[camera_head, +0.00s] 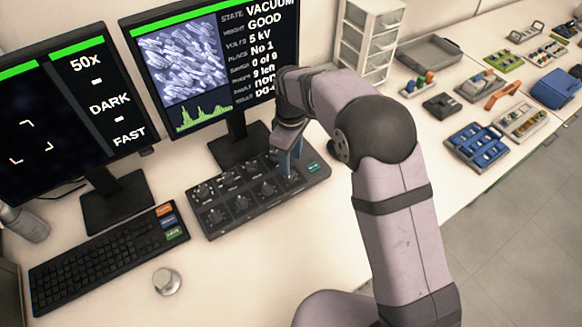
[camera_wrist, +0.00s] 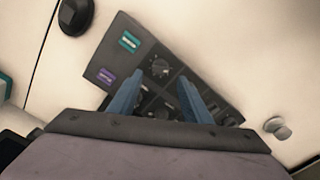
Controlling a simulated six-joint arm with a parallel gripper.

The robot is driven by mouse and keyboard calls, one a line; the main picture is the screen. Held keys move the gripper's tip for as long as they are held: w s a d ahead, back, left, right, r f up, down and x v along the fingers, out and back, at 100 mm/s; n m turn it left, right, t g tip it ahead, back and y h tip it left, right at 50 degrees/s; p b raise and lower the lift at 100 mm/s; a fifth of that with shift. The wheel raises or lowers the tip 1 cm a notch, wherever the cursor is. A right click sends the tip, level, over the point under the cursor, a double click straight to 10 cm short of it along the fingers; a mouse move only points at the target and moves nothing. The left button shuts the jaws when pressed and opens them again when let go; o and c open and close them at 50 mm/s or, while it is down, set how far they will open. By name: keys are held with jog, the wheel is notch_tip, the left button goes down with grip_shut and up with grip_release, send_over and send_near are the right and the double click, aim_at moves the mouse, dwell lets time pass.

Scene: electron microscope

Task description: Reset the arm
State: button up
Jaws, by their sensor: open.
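My gripper (camera_head: 291,163) is over the right end of the dark control panel (camera_head: 241,217), pointing down. In the wrist view my gripper (camera_wrist: 157,84) shows two blue fingers spread apart. A round knob (camera_wrist: 160,68) on the panel shows just beyond the gap between them, and other knobs show partly between the fingers. I cannot tell whether the fingertips touch the panel. A teal button (camera_head: 313,167) is at the panel's right end; a purple button (camera_wrist: 106,76) shows beside it in the wrist view. My arm hides part of the desk behind it.
Two monitors (camera_head: 215,65) stand behind the panel. A keyboard (camera_head: 108,258) and a round metal knob (camera_head: 167,281) are at front left. White drawers (camera_head: 368,40), a grey tray (camera_head: 430,52) and a blue tray (camera_head: 478,146) with several parts are at right. Bare desk lies in front of the panel.

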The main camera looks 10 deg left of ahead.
jog(key=shift+r, duration=0.85)
